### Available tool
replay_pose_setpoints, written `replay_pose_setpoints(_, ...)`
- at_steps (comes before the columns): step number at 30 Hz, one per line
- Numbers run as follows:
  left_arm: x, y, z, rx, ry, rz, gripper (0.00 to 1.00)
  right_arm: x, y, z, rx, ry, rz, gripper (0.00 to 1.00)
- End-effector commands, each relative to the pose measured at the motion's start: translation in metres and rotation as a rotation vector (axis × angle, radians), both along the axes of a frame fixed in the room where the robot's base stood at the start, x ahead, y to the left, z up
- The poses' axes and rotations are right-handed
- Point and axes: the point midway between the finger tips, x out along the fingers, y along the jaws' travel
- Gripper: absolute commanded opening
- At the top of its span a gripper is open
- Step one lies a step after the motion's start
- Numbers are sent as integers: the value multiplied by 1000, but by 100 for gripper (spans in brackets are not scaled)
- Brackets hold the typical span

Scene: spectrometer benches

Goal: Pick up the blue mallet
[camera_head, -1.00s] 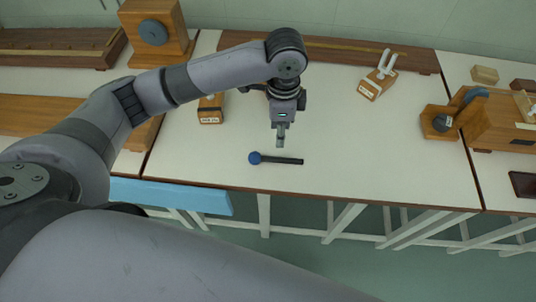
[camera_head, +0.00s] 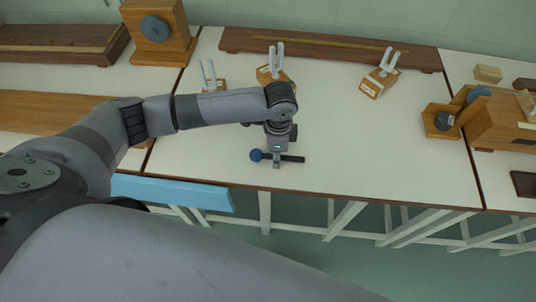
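The blue mallet (camera_head: 256,155) lies on the white bench top near its front edge. Its round blue head points left and its dark handle (camera_head: 294,159) points right. My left gripper (camera_head: 276,161) points down at the handle just right of the head, and its finger covers part of the handle. I see the fingers edge-on, so the gap between them is hidden, and I cannot tell whether they grip the handle. My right gripper is not in view.
Several wooden blocks with white prongs stand farther back, including one at the right (camera_head: 379,82). A wooden instrument (camera_head: 500,125) stands at the far right. A long wooden rail (camera_head: 330,53) lies along the back. The bench right of the mallet is clear.

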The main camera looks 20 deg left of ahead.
Motion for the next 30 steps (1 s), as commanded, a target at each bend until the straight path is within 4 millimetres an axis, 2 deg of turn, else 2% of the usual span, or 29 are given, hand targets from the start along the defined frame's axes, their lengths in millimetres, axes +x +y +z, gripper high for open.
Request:
replay_pose_setpoints(5,0,0,0,0,0,-1,36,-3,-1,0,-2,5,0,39)
replay_pose_setpoints(21,0,0,0,0,0,0,0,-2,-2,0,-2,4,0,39)
replay_pose_setpoints(30,0,0,1,0,0,0,0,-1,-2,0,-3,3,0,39)
